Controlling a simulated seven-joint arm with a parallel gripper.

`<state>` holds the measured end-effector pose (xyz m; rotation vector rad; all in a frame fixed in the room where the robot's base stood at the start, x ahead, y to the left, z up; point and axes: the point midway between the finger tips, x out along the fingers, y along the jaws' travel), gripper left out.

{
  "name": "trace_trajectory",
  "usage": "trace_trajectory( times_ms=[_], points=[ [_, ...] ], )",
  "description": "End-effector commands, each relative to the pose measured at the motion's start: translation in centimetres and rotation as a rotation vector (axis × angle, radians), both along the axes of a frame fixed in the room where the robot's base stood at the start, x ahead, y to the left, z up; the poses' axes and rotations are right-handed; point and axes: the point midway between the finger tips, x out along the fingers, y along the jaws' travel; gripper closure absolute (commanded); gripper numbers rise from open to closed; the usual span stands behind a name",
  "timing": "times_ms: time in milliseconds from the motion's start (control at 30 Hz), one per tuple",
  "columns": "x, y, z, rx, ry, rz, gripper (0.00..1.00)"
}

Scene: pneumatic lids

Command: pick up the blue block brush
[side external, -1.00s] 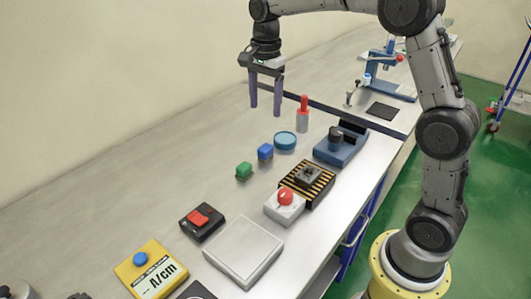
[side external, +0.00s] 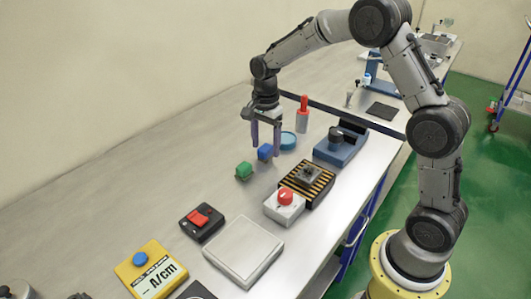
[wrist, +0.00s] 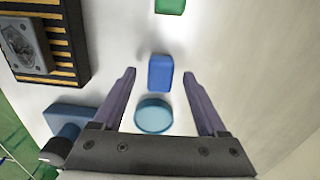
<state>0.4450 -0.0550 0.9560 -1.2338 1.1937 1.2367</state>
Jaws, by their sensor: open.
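The blue block brush (side external: 265,152) is a small blue block on the bench. In the wrist view the block (wrist: 160,73) lies just beyond my fingertips, roughly centred between them. My gripper (side external: 266,153) is open, with two purple fingers pointing down around the block's position. In the wrist view my gripper (wrist: 160,74) has nothing between its pads. How high the tips are above the bench is hard to tell.
A green block (side external: 244,170) sits near the blue one. A round light-blue container (side external: 289,141) is close behind it, and a red-topped bottle (side external: 303,115) stands farther back. A black-and-yellow striped box (side external: 308,184) is to the right. The bench to the left is clear.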

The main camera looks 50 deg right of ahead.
Motion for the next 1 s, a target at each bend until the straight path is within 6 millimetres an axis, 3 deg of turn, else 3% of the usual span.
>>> trace_trajectory(
  times_ms=[133,400,800,1000],
  points=[
    [0.0,0.0,-1.4,0.0,-0.001,0.0,0.25],
    [0.0,0.0,-1.7,0.0,-0.002,0.0,0.25],
    [0.0,0.0,-1.6,0.0,-0.002,0.0,0.97],
    [0.0,0.0,-1.6,0.0,-0.003,0.0,1.0]
  ],
)
